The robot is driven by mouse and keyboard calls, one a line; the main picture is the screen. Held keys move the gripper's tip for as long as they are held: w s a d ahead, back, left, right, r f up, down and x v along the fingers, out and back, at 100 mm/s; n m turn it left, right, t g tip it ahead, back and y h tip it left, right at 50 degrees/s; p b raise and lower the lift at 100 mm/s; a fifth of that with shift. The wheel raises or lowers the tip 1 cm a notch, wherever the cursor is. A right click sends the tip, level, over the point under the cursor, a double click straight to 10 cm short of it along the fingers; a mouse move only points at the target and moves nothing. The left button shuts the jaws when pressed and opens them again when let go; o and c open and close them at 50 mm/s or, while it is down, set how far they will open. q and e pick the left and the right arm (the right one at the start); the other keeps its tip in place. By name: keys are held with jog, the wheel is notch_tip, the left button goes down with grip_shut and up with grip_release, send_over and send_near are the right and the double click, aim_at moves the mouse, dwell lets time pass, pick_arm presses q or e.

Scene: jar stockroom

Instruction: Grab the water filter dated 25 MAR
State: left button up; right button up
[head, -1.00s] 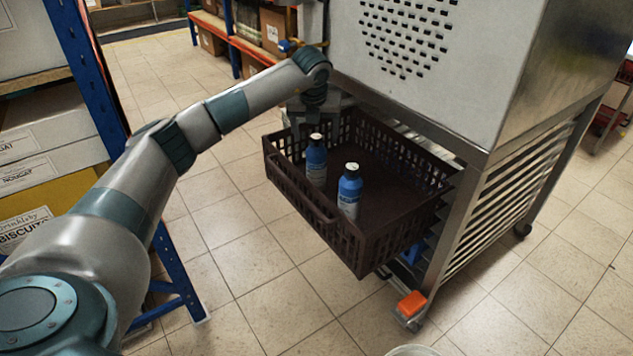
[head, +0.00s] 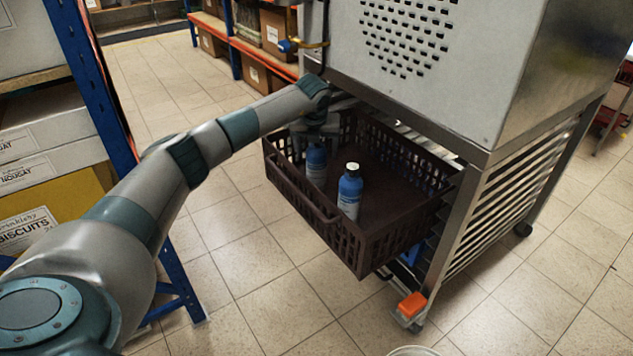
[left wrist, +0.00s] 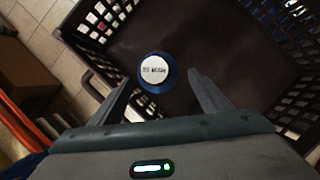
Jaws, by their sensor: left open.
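Two blue bottles, the water filters, stand upright in a dark brown plastic crate (head: 400,236). The farther bottle (head: 316,168) is under my left gripper (head: 318,133), which hides its cap in the head view. The nearer bottle (head: 350,196) has a white cap and stands apart, to the right. In the left wrist view, the farther bottle's white cap (left wrist: 154,70) carries small print that looks like 25 MAR, though blurred. My open left gripper (left wrist: 159,82) has its fingers on either side of this bottle, pointing down from above. My right gripper is not in view.
The crate juts out from under a metal cabinet (head: 440,70) on a wheeled slatted frame (head: 505,215). Shelving with boxes (head: 45,150) stands at the left. The tiled floor (head: 270,300) in front of the crate is clear.

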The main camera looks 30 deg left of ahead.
aim_at(317, 170)
pick_arm(q)
jog(key=x, duration=0.5)
jog(key=shift+w+a+r+b, duration=0.1)
jog(key=shift+a+b, duration=0.1)
jog(key=shift+b, duration=0.1)
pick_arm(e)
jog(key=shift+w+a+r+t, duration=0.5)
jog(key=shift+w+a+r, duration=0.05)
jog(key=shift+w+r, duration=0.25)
pick_arm(q)
jog(key=shift+w+r, duration=0.1)
grip_shut()
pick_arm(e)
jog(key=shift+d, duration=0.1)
